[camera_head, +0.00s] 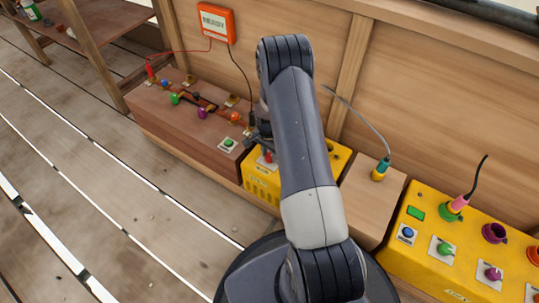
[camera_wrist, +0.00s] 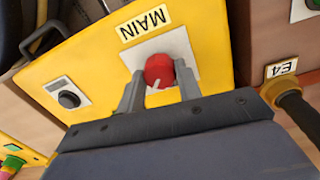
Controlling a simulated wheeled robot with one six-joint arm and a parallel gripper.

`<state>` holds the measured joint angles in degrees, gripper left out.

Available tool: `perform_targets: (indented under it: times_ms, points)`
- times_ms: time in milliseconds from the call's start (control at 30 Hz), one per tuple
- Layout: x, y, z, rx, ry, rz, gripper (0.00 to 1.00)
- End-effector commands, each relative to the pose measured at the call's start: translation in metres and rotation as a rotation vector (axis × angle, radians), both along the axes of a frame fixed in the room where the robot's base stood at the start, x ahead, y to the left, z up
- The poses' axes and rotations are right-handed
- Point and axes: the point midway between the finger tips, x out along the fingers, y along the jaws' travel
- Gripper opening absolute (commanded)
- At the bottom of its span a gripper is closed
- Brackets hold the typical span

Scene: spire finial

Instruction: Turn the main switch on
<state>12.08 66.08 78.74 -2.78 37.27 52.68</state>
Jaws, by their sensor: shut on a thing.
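The main switch (camera_wrist: 159,71) is a red knob on a white plate, on a yellow box (camera_wrist: 207,25) labelled MAIN. A pale line marks the knob's face. In the wrist view my gripper (camera_wrist: 158,84) has one finger on each side of the red knob and is shut on it. In the head view the red knob (camera_head: 268,157) shows beside my gripper (camera_head: 262,143), and my arm covers much of the yellow box (camera_head: 262,180).
A brown box (camera_head: 165,128) with coloured knobs stands left. A wooden block (camera_head: 372,200) with a plugged cable and a yellow panel (camera_head: 450,268) stand right. An orange display (camera_head: 215,20) reading READY hangs on the wall. A black knob (camera_wrist: 68,99) is on the yellow box.

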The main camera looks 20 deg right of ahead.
Motion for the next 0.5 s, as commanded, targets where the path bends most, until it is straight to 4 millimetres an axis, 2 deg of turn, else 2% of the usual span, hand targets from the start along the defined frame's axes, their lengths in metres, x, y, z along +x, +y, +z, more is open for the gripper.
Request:
perform_targets:
  times_ms: [500]
  points:
    - [0.0003, -0.0013, 0.0, 0.0, -0.001, -0.483, 0.1]
